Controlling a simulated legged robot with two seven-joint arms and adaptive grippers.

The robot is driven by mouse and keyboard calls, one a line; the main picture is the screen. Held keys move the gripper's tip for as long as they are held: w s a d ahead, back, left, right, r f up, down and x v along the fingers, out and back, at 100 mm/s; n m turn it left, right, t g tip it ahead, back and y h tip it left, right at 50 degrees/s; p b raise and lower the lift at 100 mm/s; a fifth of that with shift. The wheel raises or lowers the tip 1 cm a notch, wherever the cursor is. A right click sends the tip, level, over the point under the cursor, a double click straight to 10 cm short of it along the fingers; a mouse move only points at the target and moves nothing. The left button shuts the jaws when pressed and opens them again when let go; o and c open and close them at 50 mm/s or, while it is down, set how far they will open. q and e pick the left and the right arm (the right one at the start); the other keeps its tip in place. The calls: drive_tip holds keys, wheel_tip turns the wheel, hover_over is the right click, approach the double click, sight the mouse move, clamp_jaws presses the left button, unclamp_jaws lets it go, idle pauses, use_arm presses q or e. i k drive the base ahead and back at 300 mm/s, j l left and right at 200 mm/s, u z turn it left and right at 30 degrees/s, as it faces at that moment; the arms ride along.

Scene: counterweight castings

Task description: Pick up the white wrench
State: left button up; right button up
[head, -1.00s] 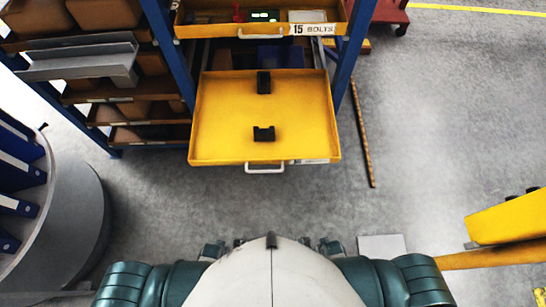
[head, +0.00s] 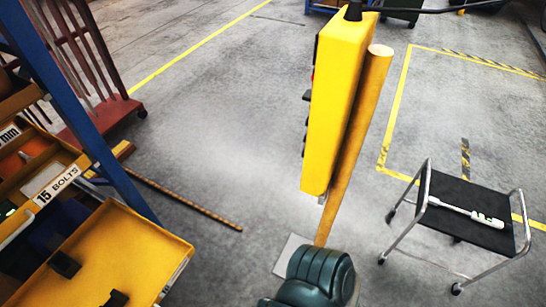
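The white wrench (head: 464,209) lies on the black top of a small metal-framed cart (head: 463,190) at the right of the head view. Its handle points up-left and its jaw end lies toward the lower right, near the cart's right edge. Neither gripper shows. Only a dark green part of my own body is in view at the bottom, well apart from the cart.
A tall yellow control box (head: 335,100) and a wooden post (head: 360,130) stand between me and the cart. An open yellow drawer (head: 120,255) juts out at lower left. A rusty rod (head: 185,200) lies on the floor. Grey floor (head: 230,140) is clear left of the post.

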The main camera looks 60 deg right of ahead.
sight(477, 217)
drive_tip(key=z, duration=3.95)
drive_tip(key=i+l, duration=0.35)
drive_tip(key=i, duration=0.15)
drive_tip(key=i+l, duration=0.3)
drive_tip(key=i, duration=0.25)
drive_tip(key=l+z, duration=0.05)
